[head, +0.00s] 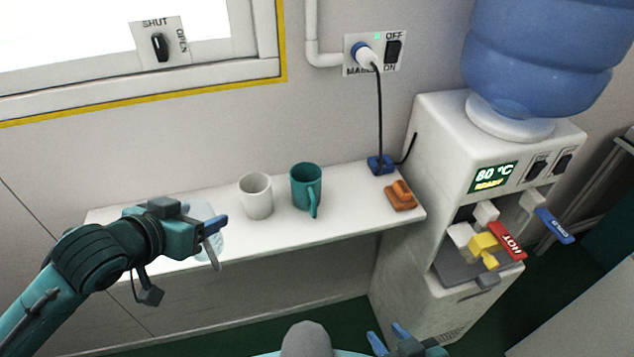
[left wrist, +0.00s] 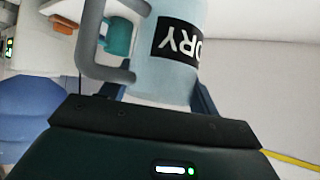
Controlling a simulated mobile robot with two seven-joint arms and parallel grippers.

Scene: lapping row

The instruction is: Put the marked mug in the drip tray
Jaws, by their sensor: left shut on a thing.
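A pale blue mug (left wrist: 172,85) with a black label and white letters, partly cut off, fills the middle of the left wrist view. Its grey handle (left wrist: 84,55) points left there. My left gripper (head: 214,239) is shut on this mug; in the head view the mug (head: 205,213) is mostly hidden behind the fingers, at the shelf's left part. I cannot tell whether it touches the shelf. The grey drip tray (head: 455,268) is at the dispenser's front, below the taps. My right gripper (head: 389,338) is at the bottom edge, fingers apart and empty.
A white mug (head: 256,197) and a teal mug (head: 306,187) stand on the white shelf (head: 345,223). An orange-brown object (head: 401,196) lies at its right end. The dispenser has a red HOT lever (head: 507,241) with a yellow part (head: 484,243) beside it, and a blue lever (head: 554,226).

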